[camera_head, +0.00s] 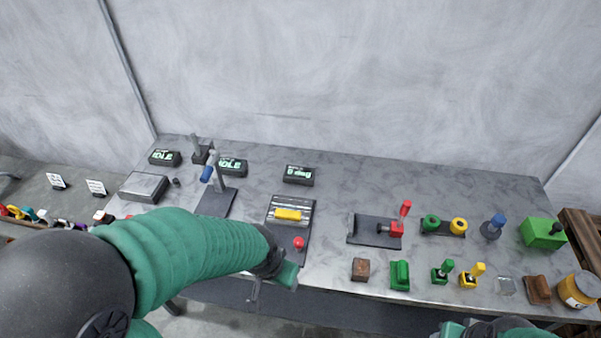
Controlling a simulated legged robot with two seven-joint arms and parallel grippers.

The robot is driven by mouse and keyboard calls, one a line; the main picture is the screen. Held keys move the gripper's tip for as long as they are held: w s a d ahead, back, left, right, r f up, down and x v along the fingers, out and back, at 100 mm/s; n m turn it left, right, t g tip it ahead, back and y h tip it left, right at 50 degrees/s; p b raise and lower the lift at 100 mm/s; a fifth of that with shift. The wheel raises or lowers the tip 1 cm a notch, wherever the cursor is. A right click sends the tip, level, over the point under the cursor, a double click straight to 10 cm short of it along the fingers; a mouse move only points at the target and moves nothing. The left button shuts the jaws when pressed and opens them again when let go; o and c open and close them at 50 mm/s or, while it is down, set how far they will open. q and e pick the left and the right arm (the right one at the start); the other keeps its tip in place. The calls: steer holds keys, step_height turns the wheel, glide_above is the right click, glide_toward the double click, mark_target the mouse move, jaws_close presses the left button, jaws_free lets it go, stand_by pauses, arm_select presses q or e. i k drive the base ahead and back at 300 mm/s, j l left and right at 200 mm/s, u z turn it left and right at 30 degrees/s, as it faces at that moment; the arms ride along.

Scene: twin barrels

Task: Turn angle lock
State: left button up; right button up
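No part is labelled as the angle lock, so I cannot tell for certain which fixture it is. A small black display (299,174) seems to read 0 deg. In front of it is a dark plate fixture with a yellow block (288,214) on a silver bed and a red knob (299,243) at its near end. To the right, a dark plate carries a red block with an upright red handle (404,210). My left gripper (272,281) is at the table's front edge, just below the red knob and apart from it; its fingers are unclear. My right gripper (490,328) is cut off at the bottom edge.
Two displays reading IDLE (165,157) (232,166) and a blue-handled lever stand (207,174) are at the left. Small blocks, including a green block (400,275), line the front edge. A green box (543,233) and yellow jar (579,290) are at right. The back right of the table is clear.

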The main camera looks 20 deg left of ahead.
mark_target(299, 242)
steer(key=u, duration=0.9)
